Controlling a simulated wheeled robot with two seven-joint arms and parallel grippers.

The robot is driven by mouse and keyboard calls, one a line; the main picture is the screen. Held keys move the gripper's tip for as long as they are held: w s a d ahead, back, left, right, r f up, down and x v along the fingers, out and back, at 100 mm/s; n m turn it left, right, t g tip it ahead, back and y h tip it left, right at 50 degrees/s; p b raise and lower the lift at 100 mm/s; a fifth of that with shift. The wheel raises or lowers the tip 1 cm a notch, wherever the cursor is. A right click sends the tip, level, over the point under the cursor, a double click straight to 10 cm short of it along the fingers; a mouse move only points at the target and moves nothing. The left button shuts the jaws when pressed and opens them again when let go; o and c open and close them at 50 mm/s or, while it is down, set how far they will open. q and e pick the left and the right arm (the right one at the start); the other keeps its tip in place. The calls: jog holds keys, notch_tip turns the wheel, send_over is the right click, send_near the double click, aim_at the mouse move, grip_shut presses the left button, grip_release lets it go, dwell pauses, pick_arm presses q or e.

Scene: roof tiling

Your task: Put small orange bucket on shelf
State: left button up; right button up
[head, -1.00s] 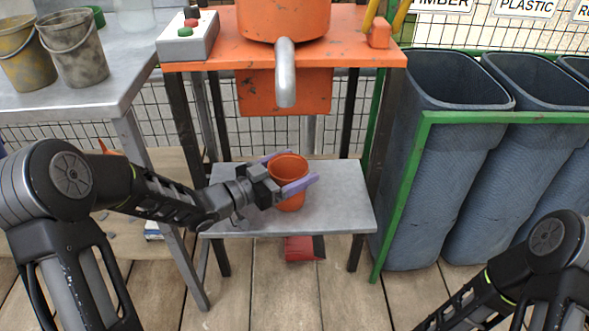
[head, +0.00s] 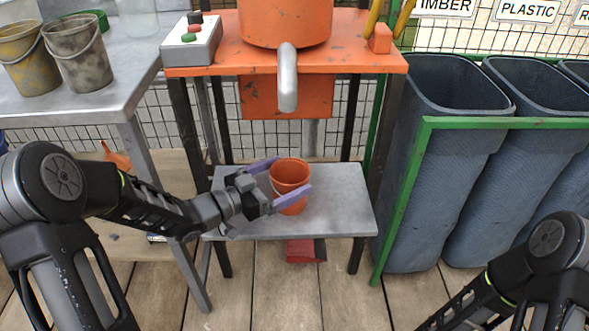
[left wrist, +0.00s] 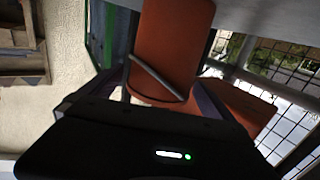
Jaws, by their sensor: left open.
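The small orange bucket (head: 290,175) stands upright on the low grey metal shelf (head: 338,200), below the orange machine. My left gripper (head: 288,181) is open, with its purple fingers pointing at the bucket from the left. One finger lies by the bucket's far left side and the other by its near side. In the left wrist view the bucket (left wrist: 172,45) shows close up beyond the gripper, with its handle across it. My right gripper is not in view; only part of my right arm shows at the lower right.
The orange machine (head: 286,22) with a grey spout overhangs the shelf. A metal table (head: 100,108) with worn buckets (head: 76,52) stands at the left. Blue-grey bins (head: 440,170) behind a green frame (head: 402,190) stand at the right. A red pedal-like part (head: 300,251) lies below the shelf.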

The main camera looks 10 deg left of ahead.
pick_arm(q)
jog(key=p+v, duration=0.2)
jog(key=v, duration=0.6)
jog(key=shift+s+a, duration=0.15)
jog(key=shift+a, duration=0.05)
